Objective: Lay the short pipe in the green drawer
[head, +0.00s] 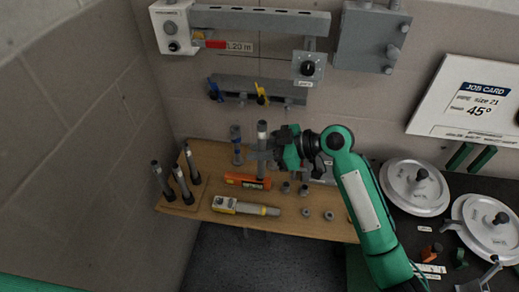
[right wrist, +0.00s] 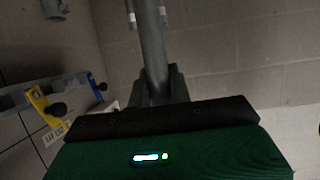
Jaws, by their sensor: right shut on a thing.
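My right gripper (head: 268,154) comes in from the right over the wooden board and is shut on a grey pipe (head: 262,135). The pipe stands roughly upright in the jaws, with a dark upper end. In the right wrist view the same pipe (right wrist: 151,45) rises from between the dark fingers (right wrist: 155,88). I cannot tell whether its lower end touches the board. Several other grey pipes stand at the board's left, including one front pipe (head: 163,182). I cannot make out the green drawer for certain. My left gripper is not in view.
The wooden board (head: 205,155) also carries an orange tool (head: 247,181), a yellow-and-grey tool (head: 245,207) and several small grey fittings. Wall rails (head: 260,20) and a grey box (head: 370,38) are behind. Round white lids (head: 415,186) and a job card (head: 480,103) are at the right.

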